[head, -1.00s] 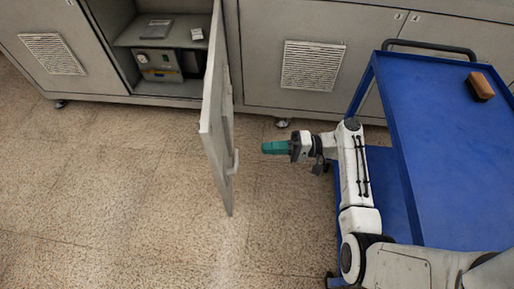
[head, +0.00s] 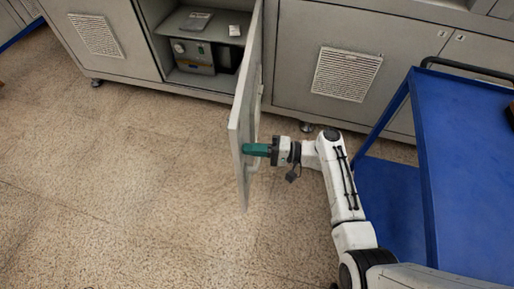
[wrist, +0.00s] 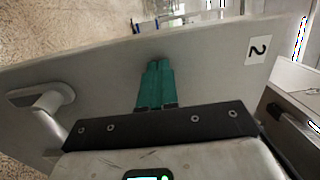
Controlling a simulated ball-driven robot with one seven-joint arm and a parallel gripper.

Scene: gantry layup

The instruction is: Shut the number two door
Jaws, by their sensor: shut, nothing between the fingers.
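The number two door (head: 243,110) stands swung open, edge toward me, in the head view. In the wrist view its outer face (wrist: 105,62) fills the middle, with a "2" label (wrist: 258,50) at upper right and a pale handle (wrist: 42,103) at left. My gripper (head: 246,149) has its green fingers shut and empty, with the tips at the door's outer face, right of the door. The fingers also show in the wrist view (wrist: 154,66), pointing at the door between handle and label. I cannot tell if they touch it. The open cabinet (head: 205,82) is behind the door.
Inside the cabinet are a grey box-shaped device (head: 192,57) and small items on a shelf (head: 205,24). A blue cart (head: 470,150) stands close on the right beside my arm. The floor (head: 120,190) left of the door is clear.

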